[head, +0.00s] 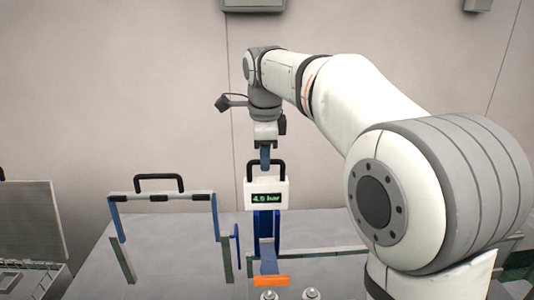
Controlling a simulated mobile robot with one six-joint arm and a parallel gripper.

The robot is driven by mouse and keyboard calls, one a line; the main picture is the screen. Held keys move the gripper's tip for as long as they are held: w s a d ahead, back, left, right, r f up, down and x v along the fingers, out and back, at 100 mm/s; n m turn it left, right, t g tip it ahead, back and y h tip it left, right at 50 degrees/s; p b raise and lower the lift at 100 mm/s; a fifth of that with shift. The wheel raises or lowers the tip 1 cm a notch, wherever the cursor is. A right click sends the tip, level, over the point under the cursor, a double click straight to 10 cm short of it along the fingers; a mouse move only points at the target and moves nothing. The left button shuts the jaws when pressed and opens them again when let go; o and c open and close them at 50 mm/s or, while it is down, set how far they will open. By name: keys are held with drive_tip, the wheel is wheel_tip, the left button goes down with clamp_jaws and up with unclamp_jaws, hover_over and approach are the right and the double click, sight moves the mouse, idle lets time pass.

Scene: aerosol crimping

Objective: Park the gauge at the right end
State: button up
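The gauge (265,196) is a white box with a green display that reads about 4.0 bar and a black handle on top. It appears upright, in front of or above a blue post (267,228). My gripper (265,166) points straight down over the gauge. Its blue fingers overlap the top of the black handle in the head view. They show edge-on as one strip, so I cannot tell whether they are shut on the handle. I also cannot tell whether the gauge rests on something or hangs.
A frame with a black-handled top bar (160,196) stands left on the grey table (180,262). An orange-tipped blue lever (270,280) is in front of the gauge, with two small metal round parts nearby. An open case (28,225) is far left. My arm hides much of the right side.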

drive_tip(key=shift+c, duration=0.3)
clamp_jaws()
